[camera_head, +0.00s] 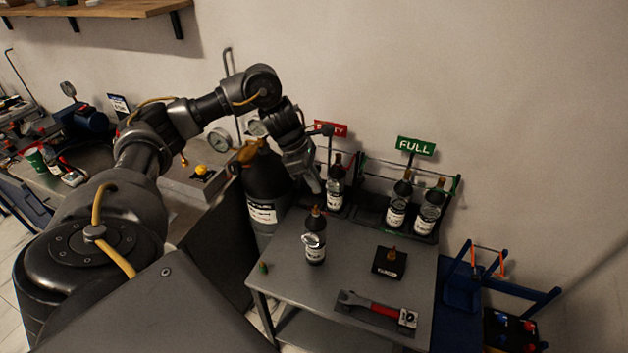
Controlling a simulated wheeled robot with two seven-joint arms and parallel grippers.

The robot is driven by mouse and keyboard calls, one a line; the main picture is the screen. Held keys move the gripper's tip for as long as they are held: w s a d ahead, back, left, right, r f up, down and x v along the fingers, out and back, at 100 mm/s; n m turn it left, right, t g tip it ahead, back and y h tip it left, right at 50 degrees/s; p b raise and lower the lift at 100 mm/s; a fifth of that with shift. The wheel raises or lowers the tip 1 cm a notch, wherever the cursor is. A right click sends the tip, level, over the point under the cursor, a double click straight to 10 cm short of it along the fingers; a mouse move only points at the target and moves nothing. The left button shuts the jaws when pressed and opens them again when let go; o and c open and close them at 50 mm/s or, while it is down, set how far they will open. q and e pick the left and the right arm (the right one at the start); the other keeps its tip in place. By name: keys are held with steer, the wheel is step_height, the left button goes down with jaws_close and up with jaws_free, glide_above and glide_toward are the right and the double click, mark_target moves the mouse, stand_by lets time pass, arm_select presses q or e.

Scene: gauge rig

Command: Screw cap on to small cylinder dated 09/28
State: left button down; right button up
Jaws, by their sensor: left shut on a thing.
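A small dark cylinder (315,248) with a white label and a brownish top stands upright on the grey table; its date is too small to read. My left gripper (316,188) comes down from the upper left and is just above the top of this cylinder. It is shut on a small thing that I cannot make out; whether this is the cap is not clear. More small cylinders stand behind, one (336,190) under the red EMPTY sign and two (397,207) (428,212) under the green FULL sign. My right gripper is not in view.
A large black tank (264,190) stands behind left. A blue frame (490,280) stands right.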

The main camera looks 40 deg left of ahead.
arm_select(q)
steer(key=shift+f+b, duration=1.8)
steer(key=shift+f, duration=0.6)
steer(key=shift+f+b, duration=0.2)
steer(key=shift+b, duration=0.15)
steer(key=shift+f+b, duration=0.65)
steer(key=shift+f, duration=0.15)
steer(key=shift+f+b, duration=0.3)
steer(key=shift+b, duration=0.05)
stand_by(0.4)
